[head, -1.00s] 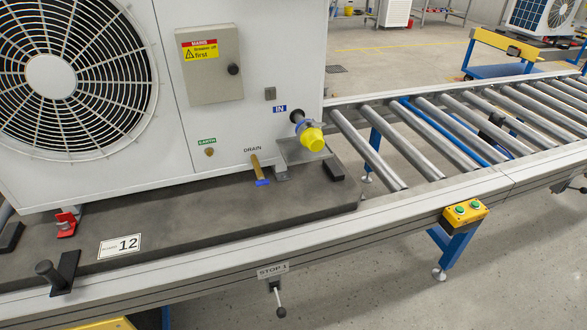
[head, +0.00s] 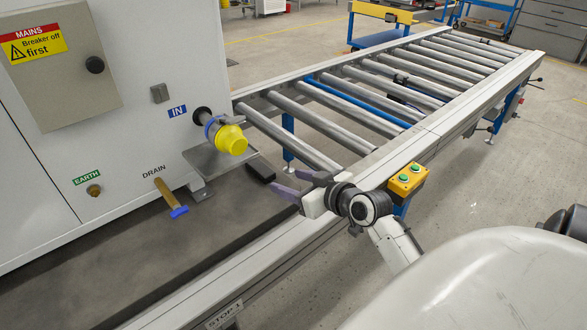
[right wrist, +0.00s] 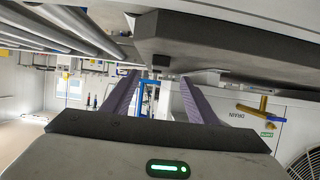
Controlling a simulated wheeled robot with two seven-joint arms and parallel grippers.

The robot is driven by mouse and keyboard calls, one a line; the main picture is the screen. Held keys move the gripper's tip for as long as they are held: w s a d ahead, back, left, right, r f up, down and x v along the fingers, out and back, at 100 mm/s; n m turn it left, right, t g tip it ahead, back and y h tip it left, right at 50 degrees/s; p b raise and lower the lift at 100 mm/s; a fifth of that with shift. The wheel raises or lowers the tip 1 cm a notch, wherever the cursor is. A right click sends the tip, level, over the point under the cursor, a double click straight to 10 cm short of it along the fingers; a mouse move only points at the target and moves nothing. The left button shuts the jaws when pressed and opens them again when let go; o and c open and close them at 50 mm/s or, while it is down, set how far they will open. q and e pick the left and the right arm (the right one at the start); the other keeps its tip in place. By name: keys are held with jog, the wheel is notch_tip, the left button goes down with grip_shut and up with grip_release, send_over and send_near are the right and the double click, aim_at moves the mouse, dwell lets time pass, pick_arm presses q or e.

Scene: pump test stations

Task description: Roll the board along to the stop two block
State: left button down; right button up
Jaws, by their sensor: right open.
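The dark grey board (head: 110,262) lies on the conveyor and carries the white unit (head: 140,75). Its front right corner is partly hidden by my right gripper (head: 285,182). That gripper is open, with both fingers pointing left beside the board's right end. The stop 1 label (head: 225,313) is on the near rail. I cannot make out a stop two block. My left gripper is out of view.
Bare rollers (head: 310,125), one of them blue (head: 357,101), run away to the upper right. A yellow box with green buttons (head: 408,179) sits on the near rail close to my right wrist. A yellow-capped inlet (head: 230,138) juts from the unit above the board.

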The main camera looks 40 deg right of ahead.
aim_at(270, 176)
jog(key=b+x, duration=0.1)
jog(key=x, duration=0.6)
jog(key=shift+f, duration=0.1)
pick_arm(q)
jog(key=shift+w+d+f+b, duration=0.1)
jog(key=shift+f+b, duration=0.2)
pick_arm(e)
jog(key=shift+w+f, duration=0.15)
jog(key=shift+w, duration=0.35)
jog(key=c, duration=1.3)
grip_shut()
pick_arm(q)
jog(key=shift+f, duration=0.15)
pick_arm(e)
jog(key=shift+a, duration=0.1)
